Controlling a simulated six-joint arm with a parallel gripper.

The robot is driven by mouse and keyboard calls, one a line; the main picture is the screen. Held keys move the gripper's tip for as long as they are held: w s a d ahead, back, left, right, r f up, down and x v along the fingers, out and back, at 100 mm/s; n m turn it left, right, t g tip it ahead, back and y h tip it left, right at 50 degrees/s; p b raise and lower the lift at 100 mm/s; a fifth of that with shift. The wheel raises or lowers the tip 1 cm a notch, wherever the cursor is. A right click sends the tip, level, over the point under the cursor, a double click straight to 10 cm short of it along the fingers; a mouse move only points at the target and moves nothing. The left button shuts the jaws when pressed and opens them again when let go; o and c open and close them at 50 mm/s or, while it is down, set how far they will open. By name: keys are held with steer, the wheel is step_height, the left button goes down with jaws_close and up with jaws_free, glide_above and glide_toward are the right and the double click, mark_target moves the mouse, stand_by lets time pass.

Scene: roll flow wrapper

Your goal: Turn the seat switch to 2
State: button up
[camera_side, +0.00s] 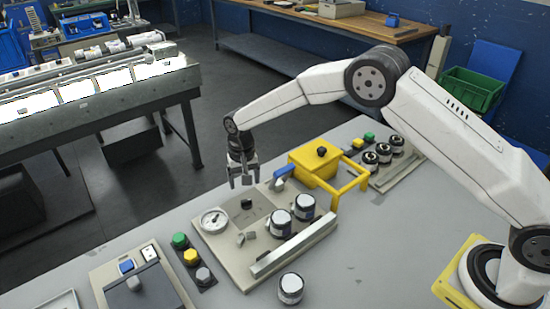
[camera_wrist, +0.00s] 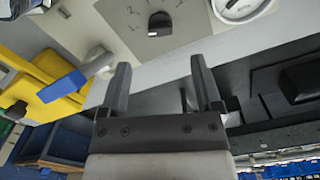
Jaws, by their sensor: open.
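The seat switch looks to be the small black rotary knob (camera_side: 247,204) on the beige panel (camera_side: 222,238). In the wrist view the knob (camera_wrist: 160,24) stands at the top, with small printed marks beside it, one of them a 2. I cannot tell which mark it points to. My gripper (camera_side: 245,181) is open and empty above the panel's far edge, apart from the knob. In the wrist view its two fingers (camera_wrist: 160,66) point toward the knob with a gap between them.
A round gauge (camera_side: 214,220) sits left of the knob. A blue-handled lever (camera_side: 281,173) and a yellow guard (camera_side: 318,168) stand to the right. Two white-topped cylinders (camera_side: 304,206) and a metal rail (camera_side: 292,250) are nearer the camera.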

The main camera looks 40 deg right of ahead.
mark_target(247, 201)
steer(key=shift+f, duration=0.1)
steer(key=shift+f, duration=3.75)
jaws_close()
